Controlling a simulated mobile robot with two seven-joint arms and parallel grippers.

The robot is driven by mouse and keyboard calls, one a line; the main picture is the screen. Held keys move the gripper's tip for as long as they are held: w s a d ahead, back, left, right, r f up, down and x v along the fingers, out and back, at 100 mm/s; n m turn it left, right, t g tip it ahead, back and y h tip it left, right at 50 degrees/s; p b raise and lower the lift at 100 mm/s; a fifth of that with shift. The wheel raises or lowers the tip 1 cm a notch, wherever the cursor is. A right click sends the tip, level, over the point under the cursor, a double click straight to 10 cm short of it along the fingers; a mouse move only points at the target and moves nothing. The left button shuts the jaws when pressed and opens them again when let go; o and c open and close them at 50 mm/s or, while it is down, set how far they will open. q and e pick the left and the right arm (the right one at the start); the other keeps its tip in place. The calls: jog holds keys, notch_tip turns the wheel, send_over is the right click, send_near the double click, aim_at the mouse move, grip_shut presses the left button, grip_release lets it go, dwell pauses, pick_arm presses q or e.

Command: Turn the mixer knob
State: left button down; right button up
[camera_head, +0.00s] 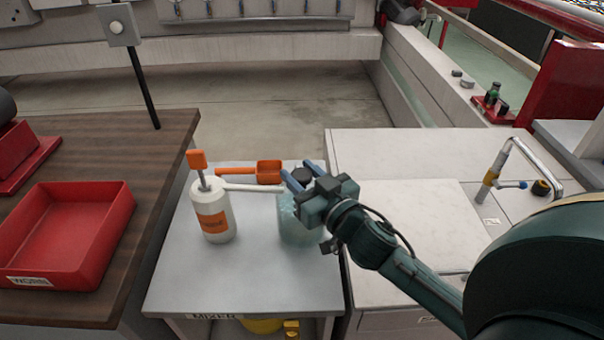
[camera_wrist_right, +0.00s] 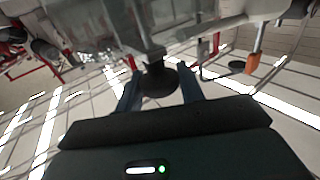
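The mixer (camera_head: 296,228) is a pale translucent jar-like body on the grey metal bench. A small dark knob (camera_head: 302,173) shows at its top, partly hidden by my right gripper. My right gripper (camera_head: 299,170) reaches in from the right, its two blue fingers apart, one on each side of the knob. In the right wrist view the round black knob (camera_wrist_right: 158,80) lies between the blue fingertips. Small gaps seem to remain beside it, but I cannot tell whether either finger touches. My left gripper is not in view.
A white bottle (camera_head: 214,208) with an orange label and pump stands left of the mixer. An orange scoop (camera_head: 267,172) lies behind. A red tray (camera_head: 70,230) sits on the wooden table. A white counter (camera_head: 400,150) with a curved tap (camera_head: 490,178) is at right.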

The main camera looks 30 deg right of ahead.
jog(key=o, duration=0.4)
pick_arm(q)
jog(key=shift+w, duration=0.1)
pick_arm(e)
jog(key=shift+s, duration=0.1)
jog(key=shift+s+f, duration=0.1)
jog(key=shift+s, duration=0.2)
pick_arm(q)
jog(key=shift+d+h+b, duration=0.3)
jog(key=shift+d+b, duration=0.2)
jog(key=shift+b, duration=0.6)
pick_arm(e)
jog(key=s+d, duration=0.1)
jog(key=s, duration=1.1)
jog(key=shift+s+d, duration=0.15)
jog(key=shift+d, duration=0.15)
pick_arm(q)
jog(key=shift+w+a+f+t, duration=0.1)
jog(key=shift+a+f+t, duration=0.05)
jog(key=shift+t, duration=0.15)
